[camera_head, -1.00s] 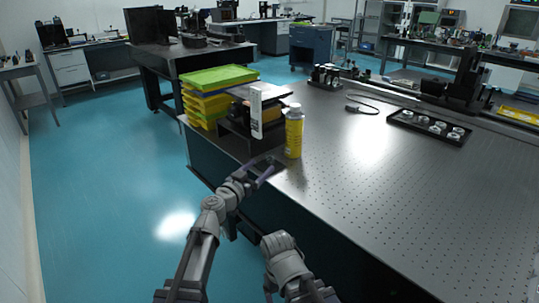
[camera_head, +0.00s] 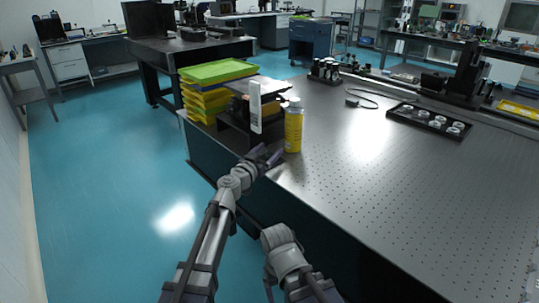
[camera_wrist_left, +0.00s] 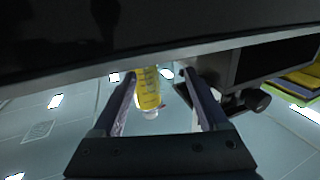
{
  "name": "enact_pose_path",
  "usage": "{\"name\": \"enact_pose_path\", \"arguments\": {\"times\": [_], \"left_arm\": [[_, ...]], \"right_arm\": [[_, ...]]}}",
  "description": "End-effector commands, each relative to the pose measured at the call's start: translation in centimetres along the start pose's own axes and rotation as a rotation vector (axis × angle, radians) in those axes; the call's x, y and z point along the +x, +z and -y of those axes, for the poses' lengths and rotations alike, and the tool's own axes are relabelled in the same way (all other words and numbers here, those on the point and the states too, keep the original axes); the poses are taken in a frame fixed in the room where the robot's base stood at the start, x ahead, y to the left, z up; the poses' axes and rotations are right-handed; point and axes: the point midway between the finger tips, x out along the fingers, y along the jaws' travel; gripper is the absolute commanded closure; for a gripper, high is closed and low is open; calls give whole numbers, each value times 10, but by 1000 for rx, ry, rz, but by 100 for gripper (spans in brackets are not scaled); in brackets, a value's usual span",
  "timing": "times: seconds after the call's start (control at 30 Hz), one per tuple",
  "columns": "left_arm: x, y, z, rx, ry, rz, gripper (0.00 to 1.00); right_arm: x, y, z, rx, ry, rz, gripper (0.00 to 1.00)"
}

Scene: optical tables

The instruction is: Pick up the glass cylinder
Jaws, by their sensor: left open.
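A yellow cylinder with dark marks and a pale cap (camera_head: 293,128) stands upright near the left corner of the perforated table. It is the likeliest match for the glass cylinder; its material is unclear. My left gripper (camera_head: 267,157) is at the table's edge, just left of and nearer than the cylinder's base. In the left wrist view, which is upside down, the cylinder (camera_wrist_left: 149,90) shows between the open fingers (camera_wrist_left: 157,76), beyond their tips. The fingers look empty and apart from it. My right gripper is out of view; only part of that arm shows.
Stacked yellow and green trays (camera_head: 207,98) are behind. A black tray with round parts (camera_head: 431,122) lies far right. The table's middle (camera_head: 390,180) is clear.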

Motion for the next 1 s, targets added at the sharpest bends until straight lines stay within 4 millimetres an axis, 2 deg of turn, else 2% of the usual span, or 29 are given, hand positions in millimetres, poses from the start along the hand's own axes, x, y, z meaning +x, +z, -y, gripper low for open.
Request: {"name": "enact_pose_path", "arguments": {"times": [0.07, 0.3, 0.9, 0.97, 1.0], "left_arm": [[10, 0, 0, 0, 1, 0, 24], [10, 0, 0, 0, 1, 0, 26], [9, 0, 0, 0, 1, 0, 93], [9, 0, 0, 0, 1, 0, 100], [9, 0, 0, 0, 1, 0, 100]], "right_arm": [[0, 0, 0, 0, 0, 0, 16], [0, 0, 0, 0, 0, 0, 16], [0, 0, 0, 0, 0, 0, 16], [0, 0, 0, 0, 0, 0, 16], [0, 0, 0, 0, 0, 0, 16]]}}
